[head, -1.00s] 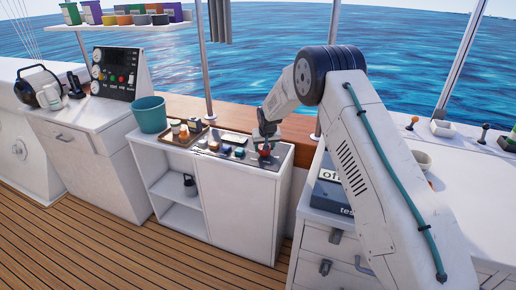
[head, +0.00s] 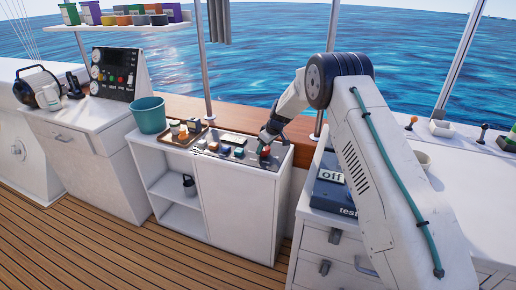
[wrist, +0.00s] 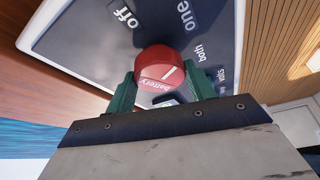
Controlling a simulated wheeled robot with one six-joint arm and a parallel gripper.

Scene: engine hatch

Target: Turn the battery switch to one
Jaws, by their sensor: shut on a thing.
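The battery switch is a round red knob (wrist: 158,62) with a white line and the word "battery" on its top. In the wrist view my gripper (wrist: 161,82) is shut on the knob, with one green finger on each side. In the head view the red knob (head: 265,152) sits under my tilted gripper (head: 264,144).
Several coloured knobs and a tray (head: 182,136) of small items lie left of the switch on the white cabinet (head: 235,205). A teal bucket (head: 147,114) stands further left. A blue-grey box (head: 334,195) marked "off" and "test" sits on the drawers to the right.

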